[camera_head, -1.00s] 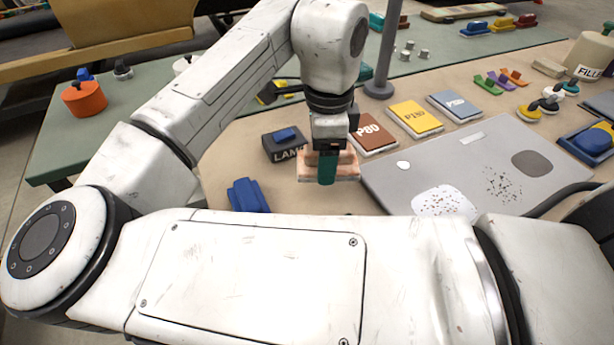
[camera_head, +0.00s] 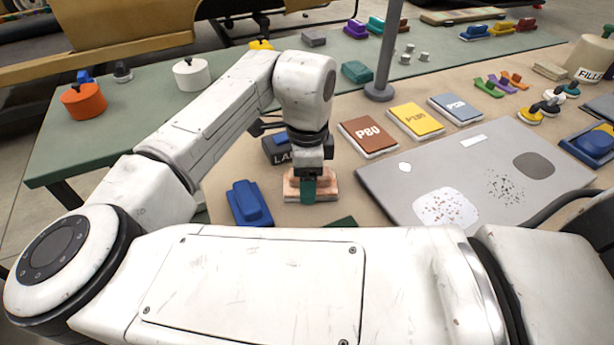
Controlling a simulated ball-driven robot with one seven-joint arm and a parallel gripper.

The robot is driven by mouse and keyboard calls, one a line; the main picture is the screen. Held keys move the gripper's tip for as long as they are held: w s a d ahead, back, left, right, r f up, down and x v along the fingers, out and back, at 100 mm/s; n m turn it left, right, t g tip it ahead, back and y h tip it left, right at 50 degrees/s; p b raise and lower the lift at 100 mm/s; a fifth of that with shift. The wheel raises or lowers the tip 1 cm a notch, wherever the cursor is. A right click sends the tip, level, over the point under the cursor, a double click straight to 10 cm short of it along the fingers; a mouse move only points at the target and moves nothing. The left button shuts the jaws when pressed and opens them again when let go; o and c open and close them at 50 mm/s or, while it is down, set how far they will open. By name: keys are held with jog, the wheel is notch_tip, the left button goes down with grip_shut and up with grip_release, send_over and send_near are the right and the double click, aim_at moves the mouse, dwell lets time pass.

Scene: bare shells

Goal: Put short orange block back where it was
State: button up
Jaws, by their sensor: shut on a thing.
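A short, pale orange block (camera_head: 293,188) with a worn surface is at the near left part of the tan tabletop. My gripper (camera_head: 308,186) points down over it and is shut on it. A teal part shows at the gripper's tip, in front of the block. The gripper hides the block's middle. I cannot tell whether the block touches the tabletop.
A blue block (camera_head: 248,203) lies just left, a dark LAMP box (camera_head: 276,152) just behind. A grey panel (camera_head: 400,180) lies to the right, with P80 (camera_head: 368,135), yellow (camera_head: 416,119) and blue-grey (camera_head: 456,107) packs behind it. My arm hides the near table edge.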

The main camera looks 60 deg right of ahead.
jog(key=shift+f, duration=0.15)
jog(key=o, duration=1.2)
notch_tip(320, 180, up, 12)
jog(key=p, duration=0.1)
jog(key=shift+r, duration=0.2)
